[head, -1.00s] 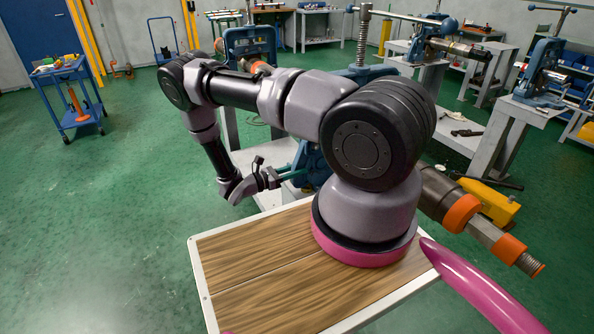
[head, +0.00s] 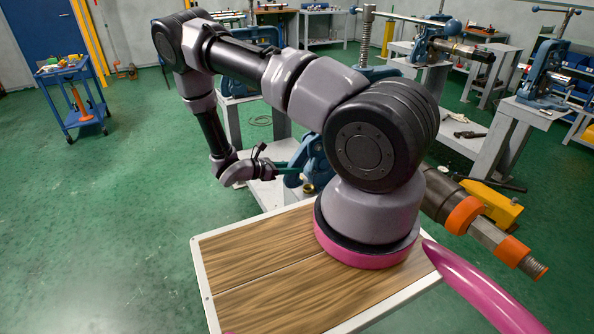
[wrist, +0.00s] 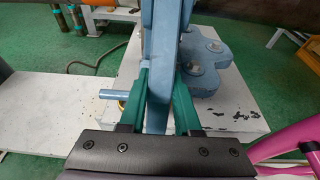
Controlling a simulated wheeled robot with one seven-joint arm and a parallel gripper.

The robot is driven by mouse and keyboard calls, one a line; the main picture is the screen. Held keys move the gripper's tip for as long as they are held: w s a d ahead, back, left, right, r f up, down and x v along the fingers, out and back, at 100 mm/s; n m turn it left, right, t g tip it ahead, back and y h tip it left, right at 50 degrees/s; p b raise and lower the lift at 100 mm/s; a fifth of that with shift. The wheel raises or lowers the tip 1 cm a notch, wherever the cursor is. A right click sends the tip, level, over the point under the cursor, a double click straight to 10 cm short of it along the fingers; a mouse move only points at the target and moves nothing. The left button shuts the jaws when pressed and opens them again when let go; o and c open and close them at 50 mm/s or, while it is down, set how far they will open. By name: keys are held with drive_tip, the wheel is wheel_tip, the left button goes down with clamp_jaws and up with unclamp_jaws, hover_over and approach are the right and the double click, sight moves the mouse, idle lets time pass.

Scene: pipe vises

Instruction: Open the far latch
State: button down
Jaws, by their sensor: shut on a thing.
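The near blue pipe vise (head: 317,166) stands on a pale bench, largely hidden behind my arm in the head view. My gripper (head: 285,166) reaches its left side. In the wrist view the green fingers of my gripper (wrist: 159,100) lie on both sides of an upright blue bar, apparently the latch (wrist: 158,118), and are shut on it. The bar stands close to upright. A short blue pin (wrist: 111,94) sticks out to the left, with a brass-coloured ring by it. The vise's bolted base (wrist: 205,60) is behind to the right. The latch's top is cut off.
A pipe with orange collars (head: 465,213) juts out to the right of my arm, beside a yellow part (head: 492,205). Other vises (head: 545,75) stand on benches behind. A blue trolley (head: 75,95) is far left. The green floor at left is clear.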

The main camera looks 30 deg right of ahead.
sight(290, 163)
drive_tip(key=shift+a+r+y, duration=0.5)
drive_tip(key=shift+r+y, duration=0.25)
drive_tip(key=shift+y, duration=0.15)
drive_tip(key=shift+a+r+y, duration=0.5)
drive_tip(key=shift+r+y, duration=0.25)
drive_tip(key=shift+y, duration=0.15)
drive_tip(key=c, duration=0.6)
unclamp_jaws()
drive_tip(key=v, duration=1)
drive_tip(key=shift+a+r, duration=0.3)
